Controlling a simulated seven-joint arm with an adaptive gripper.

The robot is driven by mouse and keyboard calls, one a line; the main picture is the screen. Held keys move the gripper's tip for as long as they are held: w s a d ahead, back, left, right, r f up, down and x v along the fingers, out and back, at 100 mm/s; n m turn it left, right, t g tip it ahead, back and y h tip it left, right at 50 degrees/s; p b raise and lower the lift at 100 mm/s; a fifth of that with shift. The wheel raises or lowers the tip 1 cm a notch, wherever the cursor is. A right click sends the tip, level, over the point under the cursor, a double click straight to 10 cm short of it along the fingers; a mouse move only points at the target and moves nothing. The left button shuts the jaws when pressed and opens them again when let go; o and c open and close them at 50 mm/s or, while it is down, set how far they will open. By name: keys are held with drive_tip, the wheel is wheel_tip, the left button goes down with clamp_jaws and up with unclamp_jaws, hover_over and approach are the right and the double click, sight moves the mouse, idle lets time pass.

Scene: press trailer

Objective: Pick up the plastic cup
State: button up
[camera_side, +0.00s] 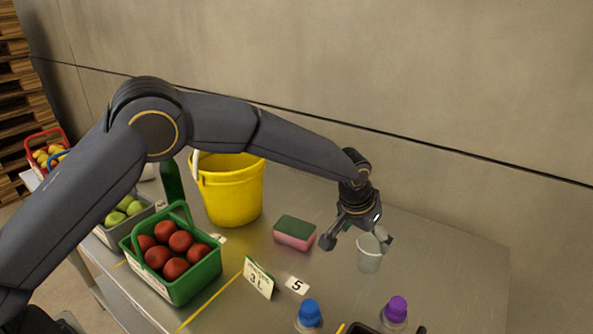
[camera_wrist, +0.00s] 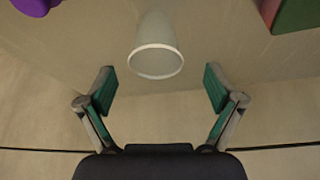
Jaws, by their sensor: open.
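The plastic cup (camera_side: 369,256) is clear, whitish and stands upright on the metal table at the right. It also shows in the wrist view (camera_wrist: 155,48), top middle, with its round rim facing the camera. My gripper (camera_side: 356,243) is open and empty, just above and beside the cup, with one finger close to the cup's rim in the side view. In the wrist view the two green-padded fingers (camera_wrist: 160,90) are spread wide, and the cup is ahead of them, roughly centred between them. I cannot tell whether a finger touches the cup.
A green-pink sponge (camera_side: 294,232) lies left of the cup. A blue-capped bottle (camera_side: 309,315) and a purple-capped bottle (camera_side: 395,311) stand in front. A yellow bucket (camera_side: 232,190) and a green basket of red fruit (camera_side: 190,285) are further left. The table right of the cup is clear.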

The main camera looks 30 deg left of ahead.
sight(367, 245)
drive_tip(key=x, duration=0.4)
drive_tip(key=shift+f, duration=0.15)
drive_tip(key=x, duration=0.5)
drive_tip(key=shift+w+d, duration=0.2)
drive_tip(key=shift+d, duration=0.2)
drive_tip(key=c, duration=0.9)
